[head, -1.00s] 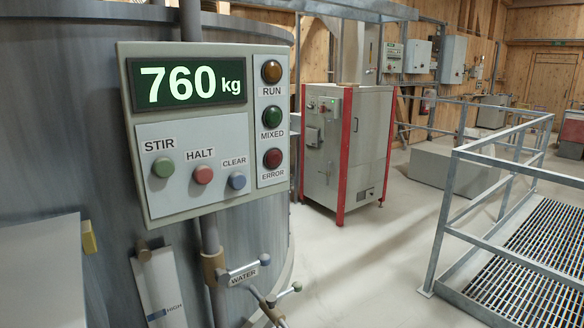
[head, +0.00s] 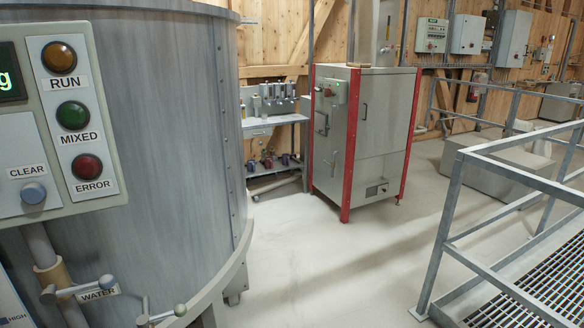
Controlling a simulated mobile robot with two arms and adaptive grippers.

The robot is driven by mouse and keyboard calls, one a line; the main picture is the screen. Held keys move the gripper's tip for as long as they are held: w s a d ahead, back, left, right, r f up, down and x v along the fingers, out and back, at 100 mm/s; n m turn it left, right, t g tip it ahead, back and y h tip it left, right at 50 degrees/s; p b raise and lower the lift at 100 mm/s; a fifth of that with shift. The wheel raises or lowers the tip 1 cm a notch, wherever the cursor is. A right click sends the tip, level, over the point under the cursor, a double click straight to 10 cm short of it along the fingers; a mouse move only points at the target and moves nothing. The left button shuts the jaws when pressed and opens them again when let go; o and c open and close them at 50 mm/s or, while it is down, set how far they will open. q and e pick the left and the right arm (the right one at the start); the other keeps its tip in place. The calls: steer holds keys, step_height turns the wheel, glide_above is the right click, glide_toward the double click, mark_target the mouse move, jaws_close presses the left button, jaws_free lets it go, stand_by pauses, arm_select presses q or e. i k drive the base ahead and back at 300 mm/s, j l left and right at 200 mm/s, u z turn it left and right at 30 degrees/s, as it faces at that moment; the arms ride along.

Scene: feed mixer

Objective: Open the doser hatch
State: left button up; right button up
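No hatch with a readable doser label shows in the head view. A grey steel cabinet (head: 368,140) with red corner posts stands on the floor beyond the mixer tank, right of centre. Its front left face carries a small control box, handles and a lever, and its right face has a closed panel with a handle. I cannot tell whether this is the doser. Neither of my grippers is in view.
The large grey tank (head: 180,130) fills the left, with its control panel (head: 62,110) and water valve handles (head: 80,290). A shelf bench (head: 275,122) stands behind. Metal railings (head: 447,230) and a grated platform (head: 540,290) bound the right. Floor (head: 320,270) between is clear.

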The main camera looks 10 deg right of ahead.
mark_target(386, 100)
steer(key=i+l, duration=0.4)
steer(key=i, duration=0.15)
steer(key=i+l, duration=0.4)
steer(key=i, duration=0.15)
steer(key=i+l, duration=0.4)
steer(key=i, duration=0.15)
steer(key=i+l, duration=0.4)
steer(key=i, duration=0.15)
